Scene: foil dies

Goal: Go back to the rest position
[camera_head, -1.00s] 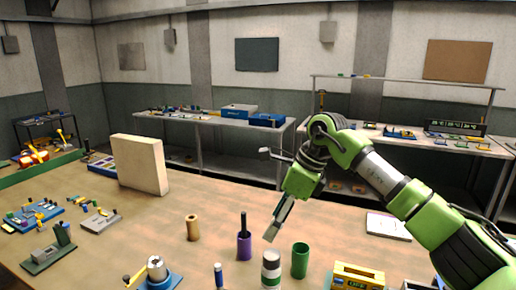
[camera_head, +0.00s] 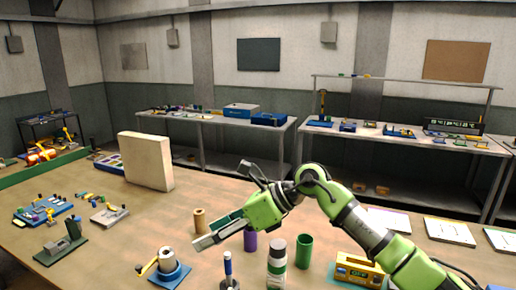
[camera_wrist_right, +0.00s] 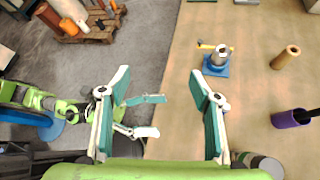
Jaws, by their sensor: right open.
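My right gripper (camera_head: 212,236) is open and empty above the workbench (camera_head: 110,262), its fingers pointing left. In the head view it passes in front of the purple cup (camera_head: 250,241) and close to the tan tube (camera_head: 199,219). In the right wrist view the two teal-padded fingers of the right gripper (camera_wrist_right: 163,85) stand wide apart with nothing between them. My left gripper (camera_wrist_right: 148,115) shows small in that view, over the grey floor, its fingers apart and seemingly empty. It is not in the head view.
A green cup (camera_head: 304,250), a white and dark canister (camera_head: 277,262) and a blue-based fixture (camera_head: 170,275) stand near the right gripper. A yellow box (camera_head: 358,270) is to the right. A beige block (camera_head: 146,162) stands upright farther back. A pallet (camera_wrist_right: 92,25) lies on the floor.

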